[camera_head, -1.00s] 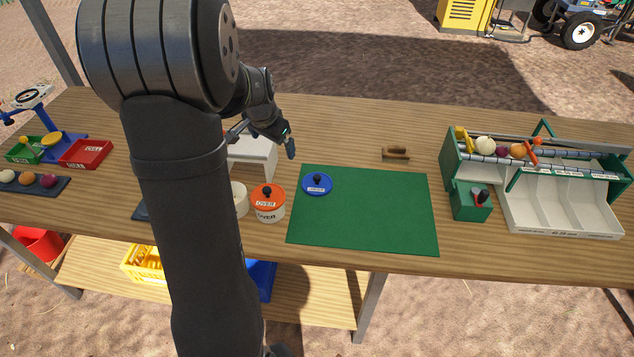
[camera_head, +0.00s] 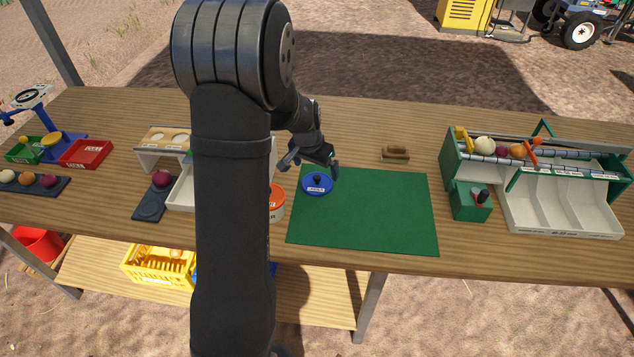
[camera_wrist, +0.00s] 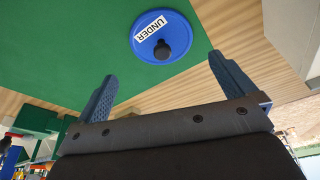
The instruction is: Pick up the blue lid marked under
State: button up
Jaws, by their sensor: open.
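The blue lid (camera_head: 317,185) lies on the left back part of the green mat (camera_head: 375,225). It is round with a black knob, and its white label reads UNDER in the wrist view (camera_wrist: 172,25). My gripper (camera_head: 312,165) is above the lid's back edge, empty. In the wrist view my gripper (camera_wrist: 165,85) is open, its two blue fingers wide apart, with the lid beyond the fingertips and not between them. Nothing touches the lid there.
An orange-lidded pot (camera_head: 277,203) stands left of the mat, partly hidden by my arm. A small brown wooden object (camera_head: 395,153) lies behind the mat. The green-framed sorting machine (camera_head: 540,175) stands at right. The mat's middle and right are clear.

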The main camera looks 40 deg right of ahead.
aim_at(317, 176)
jog(key=shift+x, duration=3.1)
jog(key=shift+w, duration=0.2)
jog(key=shift+c, duration=0.4)
jog(key=c, duration=0.8)
